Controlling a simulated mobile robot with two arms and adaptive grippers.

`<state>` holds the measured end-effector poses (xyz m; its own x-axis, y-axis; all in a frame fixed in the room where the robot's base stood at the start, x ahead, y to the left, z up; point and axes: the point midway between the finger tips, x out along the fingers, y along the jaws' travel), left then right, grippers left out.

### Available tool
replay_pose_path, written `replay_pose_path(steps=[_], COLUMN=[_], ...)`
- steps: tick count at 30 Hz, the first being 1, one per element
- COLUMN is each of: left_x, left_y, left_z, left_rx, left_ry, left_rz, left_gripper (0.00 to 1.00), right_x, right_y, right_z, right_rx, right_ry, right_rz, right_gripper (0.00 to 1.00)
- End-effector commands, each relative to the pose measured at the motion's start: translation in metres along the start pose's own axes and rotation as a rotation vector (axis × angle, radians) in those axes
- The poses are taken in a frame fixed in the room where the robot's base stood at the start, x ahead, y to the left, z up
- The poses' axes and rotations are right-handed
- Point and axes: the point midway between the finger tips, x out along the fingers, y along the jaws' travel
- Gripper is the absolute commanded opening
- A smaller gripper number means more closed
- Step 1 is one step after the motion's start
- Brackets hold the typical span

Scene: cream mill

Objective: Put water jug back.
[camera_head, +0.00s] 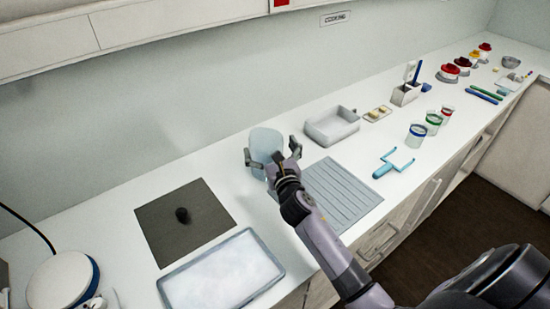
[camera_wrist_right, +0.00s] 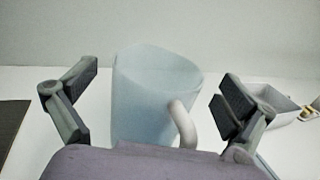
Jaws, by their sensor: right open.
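The water jug (camera_head: 265,146) is a pale blue, translucent jug that stands upright on the white counter near the wall. In the right wrist view the jug (camera_wrist_right: 150,95) shows its rim and a pale handle on its right side. My right gripper (camera_head: 272,158) is open, with one finger on each side of the jug. In the right wrist view there are gaps between the jug and both fingers of the gripper (camera_wrist_right: 160,100). The jug's base is hidden behind the gripper. My left gripper is not in view.
A ribbed grey drain mat (camera_head: 345,197) lies right of the jug, with a grey basin (camera_head: 332,133) behind it. A pale tray (camera_head: 190,290) is at the front edge. Several cups stand further right.

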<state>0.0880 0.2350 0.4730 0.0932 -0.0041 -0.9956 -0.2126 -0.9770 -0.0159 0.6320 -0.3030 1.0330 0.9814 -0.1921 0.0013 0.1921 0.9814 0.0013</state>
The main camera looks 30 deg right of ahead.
Motion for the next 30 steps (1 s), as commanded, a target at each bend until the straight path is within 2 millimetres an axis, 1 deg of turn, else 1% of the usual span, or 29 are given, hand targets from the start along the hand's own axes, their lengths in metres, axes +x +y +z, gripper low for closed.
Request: replay_pose_path(steps=[1, 5, 12, 16, 21, 30], left_x=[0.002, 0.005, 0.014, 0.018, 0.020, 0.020], left_y=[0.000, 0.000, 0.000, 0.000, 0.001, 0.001], left_z=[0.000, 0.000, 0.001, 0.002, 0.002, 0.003], left_rx=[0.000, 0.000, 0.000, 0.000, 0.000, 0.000], left_ry=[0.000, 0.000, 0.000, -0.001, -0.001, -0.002], left_rz=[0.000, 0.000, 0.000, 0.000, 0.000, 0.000], left_gripper=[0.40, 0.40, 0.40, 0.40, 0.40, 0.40], right_x=[-0.007, -0.029, -0.080, -0.100, -0.114, -0.117], right_y=[0.000, 0.000, 0.000, 0.000, 0.000, 0.000], right_z=[-0.004, -0.004, -0.005, -0.004, -0.002, -0.001], right_rx=[-0.001, -0.003, -0.002, -0.001, 0.000, 0.000], right_ry=[0.004, 0.003, 0.005, 0.004, 0.003, 0.002], right_rz=[0.001, 0.002, 0.001, 0.001, 0.000, 0.000], right_gripper=[1.00, 1.00, 1.00, 1.00, 1.00, 1.00])
